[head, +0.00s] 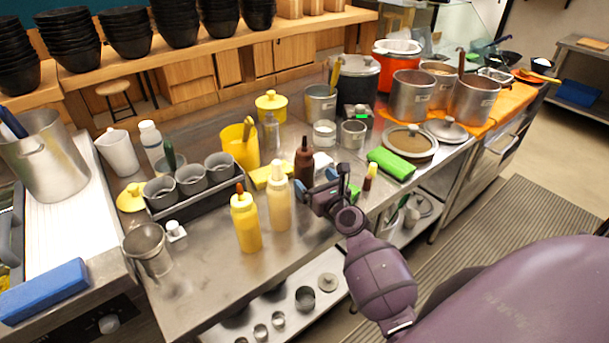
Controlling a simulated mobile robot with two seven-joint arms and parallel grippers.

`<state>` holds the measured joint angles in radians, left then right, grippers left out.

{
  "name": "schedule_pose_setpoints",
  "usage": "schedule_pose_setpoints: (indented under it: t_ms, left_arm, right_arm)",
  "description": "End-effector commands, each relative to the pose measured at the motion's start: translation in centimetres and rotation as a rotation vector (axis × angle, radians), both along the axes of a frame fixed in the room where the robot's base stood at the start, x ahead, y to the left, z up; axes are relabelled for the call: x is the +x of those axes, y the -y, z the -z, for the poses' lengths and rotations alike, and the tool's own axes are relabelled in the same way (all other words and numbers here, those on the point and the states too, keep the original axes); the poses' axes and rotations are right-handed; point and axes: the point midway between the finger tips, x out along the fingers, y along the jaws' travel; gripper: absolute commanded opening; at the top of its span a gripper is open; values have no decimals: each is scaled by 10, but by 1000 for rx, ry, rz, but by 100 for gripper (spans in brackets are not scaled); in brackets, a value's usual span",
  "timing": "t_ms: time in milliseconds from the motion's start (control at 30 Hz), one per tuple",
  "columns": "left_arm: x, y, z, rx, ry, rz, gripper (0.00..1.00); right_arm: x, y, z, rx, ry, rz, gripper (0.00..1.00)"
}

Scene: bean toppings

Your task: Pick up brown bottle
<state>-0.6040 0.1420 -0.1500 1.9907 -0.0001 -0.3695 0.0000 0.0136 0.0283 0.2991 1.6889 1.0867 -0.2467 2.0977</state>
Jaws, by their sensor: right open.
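The brown bottle (304,161) stands upright on the steel counter (205,285), near the middle of the head view. Its lower part is partly hidden behind my right gripper. My right gripper (322,183) is open, just in front of and slightly right of the bottle. I cannot tell whether the fingers touch it. The bottle does not appear to be held. My left gripper is not in view.
A cream bottle (279,205) and a yellow bottle (245,222) stand left of the brown bottle. Metal pots (411,97) stand farther back.

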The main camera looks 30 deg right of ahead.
Motion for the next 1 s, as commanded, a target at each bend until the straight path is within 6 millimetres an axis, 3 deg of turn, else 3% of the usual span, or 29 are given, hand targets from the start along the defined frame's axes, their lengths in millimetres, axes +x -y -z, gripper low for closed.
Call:
schedule_pose_setpoints:
  t_ms: [433,767,1000]
  left_arm:
    - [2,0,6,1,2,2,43]
    - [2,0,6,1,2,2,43]
    - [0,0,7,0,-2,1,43]
  right_arm:
    - [47,0,7,-1,-1,-1,90]
    - [53,1,6,-2,-2,0,90]
    - [53,1,6,-1,-2,0,56]
